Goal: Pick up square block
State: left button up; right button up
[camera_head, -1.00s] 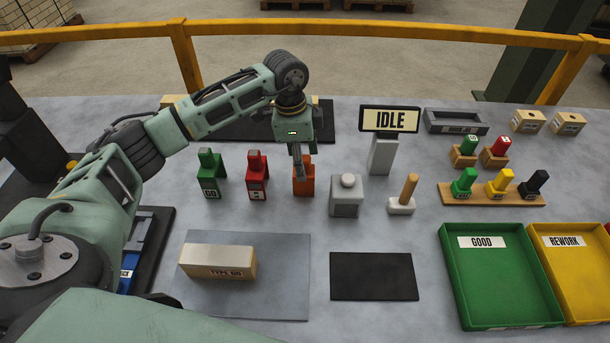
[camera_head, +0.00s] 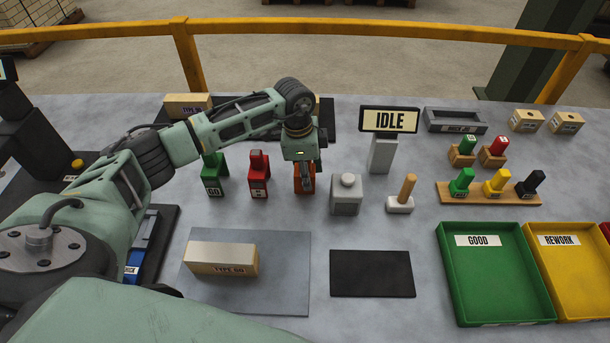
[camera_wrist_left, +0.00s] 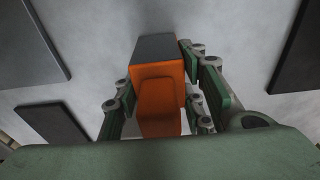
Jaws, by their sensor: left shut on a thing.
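An orange block (camera_head: 298,185) stands in the row of tools at the middle of the table. In the left wrist view it shows as an orange body (camera_wrist_left: 160,85) with a dark grey end, between the green finger pads. My left gripper (camera_head: 306,177) points down over it and is shut on it. The arm and fingers hide part of the block in the head view. A grey square block with a round knob (camera_head: 346,195) stands just to the right, apart from the gripper. My right gripper is not in view.
Red (camera_head: 258,176) and green (camera_head: 213,178) tools stand left of the gripper. The IDLE sign (camera_head: 389,120) and a wooden-handled tool (camera_head: 402,195) stand to its right. A TYPE block (camera_head: 215,259) lies on a grey mat in front. Green (camera_head: 492,275) and yellow trays (camera_head: 560,270) are at right.

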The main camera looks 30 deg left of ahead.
pick_arm(q)
grip_shut()
jog(key=shift+w+r, duration=0.1)
